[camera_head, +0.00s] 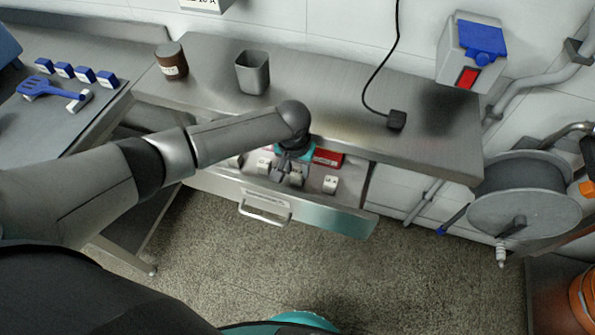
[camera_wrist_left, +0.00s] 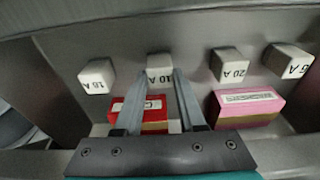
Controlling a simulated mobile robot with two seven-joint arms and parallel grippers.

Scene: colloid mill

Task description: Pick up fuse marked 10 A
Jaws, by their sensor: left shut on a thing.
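The fuse marked 10 A, a small white block (camera_wrist_left: 160,64), stands between the fingertips of my left gripper (camera_wrist_left: 163,76) in the left wrist view. The gripper is shut on it, with one finger on each side. In the head view my left gripper (camera_head: 286,176) reaches down into the open drawer (camera_head: 265,196), at a white fuse (camera_head: 297,179); its marking is too small to read there. Other fuses beside it are marked 16 A (camera_wrist_left: 97,76), 20 A (camera_wrist_left: 230,65) and apparently 6 A (camera_wrist_left: 288,60). My right gripper is not in view.
A red box (camera_wrist_left: 138,112) and a pink box (camera_wrist_left: 247,107) lie in the drawer near the fuses. The steel worktop (camera_head: 330,105) overhangs the drawer. A grey cup (camera_head: 252,72), brown jar (camera_head: 171,62) and black plug (camera_head: 396,120) stand on it.

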